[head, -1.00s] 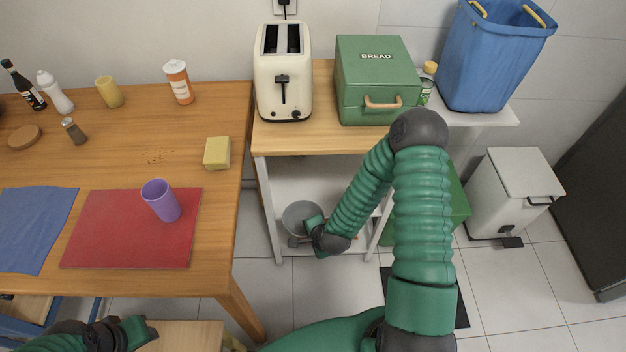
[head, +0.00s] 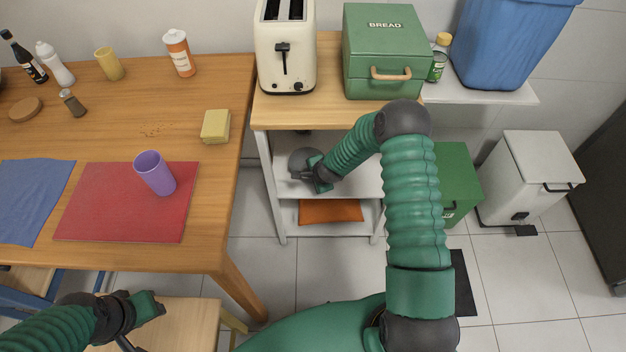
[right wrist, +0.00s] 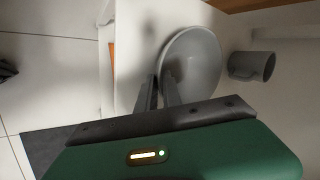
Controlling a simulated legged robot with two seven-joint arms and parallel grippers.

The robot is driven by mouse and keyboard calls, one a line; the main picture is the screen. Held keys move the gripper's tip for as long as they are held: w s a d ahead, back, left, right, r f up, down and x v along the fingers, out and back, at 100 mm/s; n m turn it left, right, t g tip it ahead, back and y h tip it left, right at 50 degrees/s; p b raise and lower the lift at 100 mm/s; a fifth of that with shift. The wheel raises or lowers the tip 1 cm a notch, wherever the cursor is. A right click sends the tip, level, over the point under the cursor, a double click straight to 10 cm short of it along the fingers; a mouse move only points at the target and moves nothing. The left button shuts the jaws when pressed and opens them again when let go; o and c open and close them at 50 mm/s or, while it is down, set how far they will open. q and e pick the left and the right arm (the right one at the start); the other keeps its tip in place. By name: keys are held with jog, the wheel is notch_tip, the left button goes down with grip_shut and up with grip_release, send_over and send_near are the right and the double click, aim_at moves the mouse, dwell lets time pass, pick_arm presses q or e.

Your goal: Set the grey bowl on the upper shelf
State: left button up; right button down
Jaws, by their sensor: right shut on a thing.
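The grey bowl (head: 303,158) is at the upper shelf (head: 368,178) of the white rack, near its left front part. My right gripper (head: 314,178) is shut on the bowl's rim. In the right wrist view the two fingers (right wrist: 160,92) pinch the near edge of the bowl (right wrist: 203,55), which looks tilted in that picture. I cannot tell whether the bowl touches the shelf. My left gripper (head: 150,306) is low at the left, away from the rack; its jaws are unclear.
A grey mug (right wrist: 252,66) stands beside the bowl. An orange cloth (head: 330,211) lies on the lower shelf. The rack's wooden top (head: 330,108) overhangs the upper shelf, carrying a toaster (head: 286,55) and a green bread box (head: 383,55). A wooden table (head: 215,180) stands at left.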

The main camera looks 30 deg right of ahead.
jog(key=shift+s+a+r, duration=0.1)
jog(key=shift+a, duration=0.2)
jog(key=c, duration=1.5)
grip_release()
jog(key=shift+c, duration=0.2)
pick_arm(q)
jog(key=shift+a, duration=0.15)
pick_arm(e)
jog(key=shift+d, duration=0.15)
